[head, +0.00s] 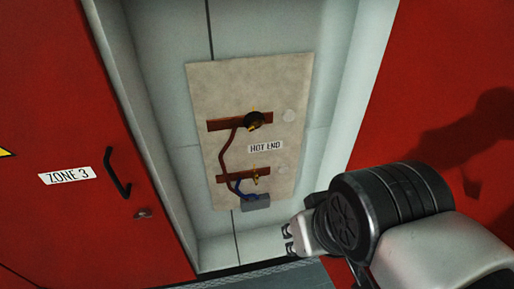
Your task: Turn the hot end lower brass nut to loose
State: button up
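The hot end panel (231,90) is a pale board set in a recess, with a "HOT END" label (266,147). The lower brass nut (257,178) sits on the lower brown bar (228,179), near blue and dark red wires. It is small, and whether it is loose or tight cannot be told. The upper bar (219,126) carries a dark round part with brass bits (254,119). My gripper (288,239) is below and right of the lower nut, apart from it. Its two fingertips show a gap with nothing between them.
A grey box (256,203) sits under the lower bar, joined by a wire. Recess walls (328,100) flank the panel. A red "ZONE 3" door (60,110) with a black handle (117,173) is at left, and a red panel (440,80) at right.

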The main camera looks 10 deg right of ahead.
aim_at(255, 176)
jog(key=j+z, duration=0.95)
jog(key=z, duration=0.2)
jog(key=k+l, duration=0.05)
